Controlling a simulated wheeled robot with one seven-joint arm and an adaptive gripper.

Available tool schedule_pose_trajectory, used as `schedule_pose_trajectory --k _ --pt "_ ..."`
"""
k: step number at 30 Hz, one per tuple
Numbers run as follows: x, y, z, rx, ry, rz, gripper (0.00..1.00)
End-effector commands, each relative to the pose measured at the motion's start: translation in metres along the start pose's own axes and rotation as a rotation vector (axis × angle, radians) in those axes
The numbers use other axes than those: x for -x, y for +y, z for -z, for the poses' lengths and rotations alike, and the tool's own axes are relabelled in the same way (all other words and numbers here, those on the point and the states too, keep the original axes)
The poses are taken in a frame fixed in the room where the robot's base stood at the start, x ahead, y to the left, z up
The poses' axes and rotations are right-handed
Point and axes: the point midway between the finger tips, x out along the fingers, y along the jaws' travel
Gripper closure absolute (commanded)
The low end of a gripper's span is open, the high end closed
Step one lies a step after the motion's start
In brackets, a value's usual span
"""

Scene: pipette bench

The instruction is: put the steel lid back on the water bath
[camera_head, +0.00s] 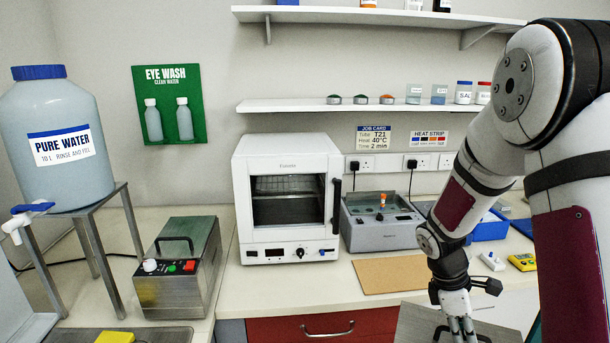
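The water bath (353,237) is a grey box at the back of the bench, right of the white oven. Its top is open, and an orange-capped item (382,200) shows inside. A flat steel lid (412,326) with a dark handle (439,334) shows at the bottom edge, in front of the bench and partly cut off. My gripper (461,332) points down over the lid, at its handle. The fingertips run to the picture's edge, so I cannot tell whether they are shut on the handle.
A brown board (390,274) lies in front of the bath. The white oven (287,175) stands close on its left. Blue trays (490,228) and a yellow meter (522,262) are at right. A steel box with a handle (185,262) stands at left.

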Motion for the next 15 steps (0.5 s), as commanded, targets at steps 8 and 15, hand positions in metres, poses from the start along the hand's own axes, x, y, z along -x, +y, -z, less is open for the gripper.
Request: schedule_pose_trajectory --k 8,15 --pt "0.014 0.042 0.068 -0.437 0.0 0.182 1.0" --pt "0.036 0.054 0.154 -0.796 -0.001 0.331 1.0"
